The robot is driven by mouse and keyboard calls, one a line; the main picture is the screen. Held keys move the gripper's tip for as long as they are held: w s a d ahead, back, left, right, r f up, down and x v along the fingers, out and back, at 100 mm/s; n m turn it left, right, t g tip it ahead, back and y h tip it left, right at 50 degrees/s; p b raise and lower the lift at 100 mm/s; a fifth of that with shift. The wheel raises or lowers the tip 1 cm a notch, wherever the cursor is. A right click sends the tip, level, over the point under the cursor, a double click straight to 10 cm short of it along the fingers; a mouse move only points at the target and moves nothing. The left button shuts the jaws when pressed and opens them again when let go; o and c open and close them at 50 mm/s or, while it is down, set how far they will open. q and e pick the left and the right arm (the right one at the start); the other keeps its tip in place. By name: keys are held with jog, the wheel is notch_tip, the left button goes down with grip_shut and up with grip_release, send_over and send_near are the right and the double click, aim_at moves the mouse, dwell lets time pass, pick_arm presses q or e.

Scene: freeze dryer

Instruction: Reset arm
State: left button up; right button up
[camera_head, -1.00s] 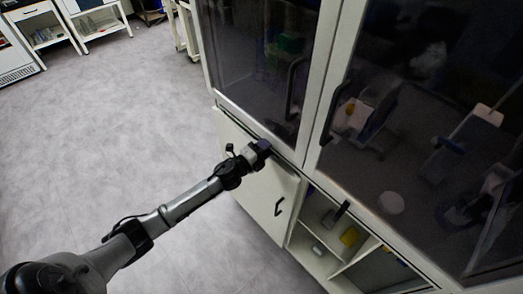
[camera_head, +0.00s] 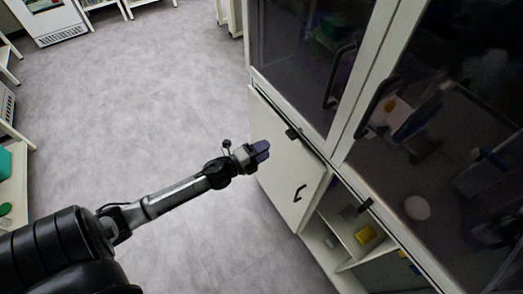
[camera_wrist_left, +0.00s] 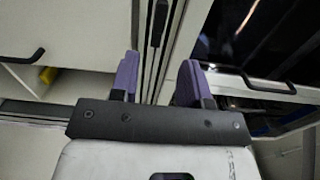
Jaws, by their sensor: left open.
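My left arm comes in from the lower left of the head view and stretches toward the cabinet. Its left gripper (camera_head: 262,151) ends in purple fingers and sits in front of the white lower cabinet door, apart from it as far as I can see. In the left wrist view the two purple fingers (camera_wrist_left: 157,80) are spread apart with nothing between them. Cabinet edges and a dark handle lie beyond them. My right gripper does not show in either view.
The tall white cabinet (camera_head: 346,143) has dark glass doors above and a white lower door (camera_head: 291,165) with a black handle. An open lower compartment holds a yellow object (camera_head: 366,235). Grey floor (camera_head: 140,100) is clear at the left. White tables stand along the far left.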

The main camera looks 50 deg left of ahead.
pick_arm(q)
jog(key=shift+s, duration=0.2)
jog(key=shift+a+n, duration=0.1)
jog(key=shift+n, duration=0.2)
dwell(0.3)
jog(key=s+a+f+n+g+y, duration=0.35)
jog(key=a+n+g+y, duration=0.45)
jog(key=n, duration=0.5)
jog(key=s+d+f+n+g+h, duration=0.2)
jog(key=s+d+g+h, duration=0.1)
jog(key=s+d, duration=0.85)
jog(key=s+d+f+n+g+h, duration=0.2)
jog(key=s+d+g+h, duration=0.1)
jog(key=s+d, duration=0.85)
notch_tip(320, 180, up, 31)
jog(key=w+p, duration=0.2)
jog(key=p, duration=2.8)
jog(key=shift+d+f, duration=0.15)
jog(key=shift+d, duration=0.25)
